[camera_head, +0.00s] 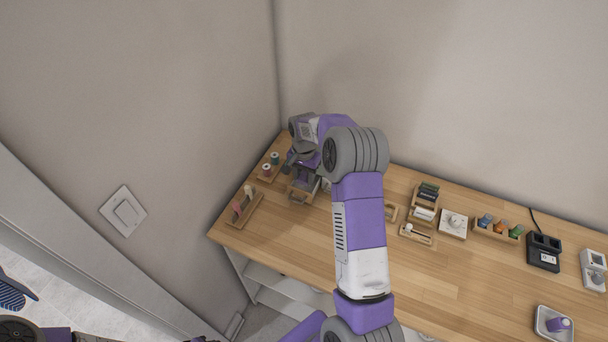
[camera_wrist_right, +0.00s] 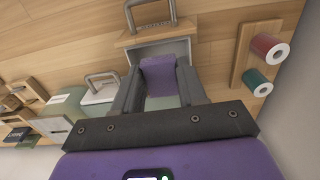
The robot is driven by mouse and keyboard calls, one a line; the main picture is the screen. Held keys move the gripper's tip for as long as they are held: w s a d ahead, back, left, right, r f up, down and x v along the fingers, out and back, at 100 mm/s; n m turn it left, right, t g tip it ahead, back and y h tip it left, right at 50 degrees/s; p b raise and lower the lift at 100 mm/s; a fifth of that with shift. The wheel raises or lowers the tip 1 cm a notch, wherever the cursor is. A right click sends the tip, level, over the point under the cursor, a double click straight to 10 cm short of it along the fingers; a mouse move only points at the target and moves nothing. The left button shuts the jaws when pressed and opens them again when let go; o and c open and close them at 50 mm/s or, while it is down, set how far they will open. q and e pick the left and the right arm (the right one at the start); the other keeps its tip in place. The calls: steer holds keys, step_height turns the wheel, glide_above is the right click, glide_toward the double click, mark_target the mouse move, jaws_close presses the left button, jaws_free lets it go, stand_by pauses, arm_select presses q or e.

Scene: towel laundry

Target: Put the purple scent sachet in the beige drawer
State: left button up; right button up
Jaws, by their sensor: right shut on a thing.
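The purple scent sachet (camera_wrist_right: 168,76) shows in the right wrist view between the two dark fingers of my right gripper (camera_wrist_right: 160,84), which is shut on it. Just beyond it is a pulled-out drawer with a beige wooden front (camera_wrist_right: 155,41) and a grey arched handle. The sachet appears over the drawer's pale inside; I cannot tell whether it touches the bottom. In the head view my right gripper (camera_head: 302,172) is at the far left corner of the table, above the drawer front (camera_head: 298,193), and hides the sachet.
Thread spools on a wooden stand (camera_wrist_right: 262,67) are close beside the drawer. A wooden rack (camera_head: 242,209) stands nearer the table's left edge. Another arched handle (camera_wrist_right: 101,80) is on the other side. Walls close in behind and left. The table's front middle (camera_head: 430,275) is clear.

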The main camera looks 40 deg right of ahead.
steer(key=o, duration=1.1)
steer(key=shift+r, duration=0.1)
steer(key=shift+r+p, duration=2.45)
steer(key=shift+r, duration=1.05)
steer(key=shift+f, duration=0.1)
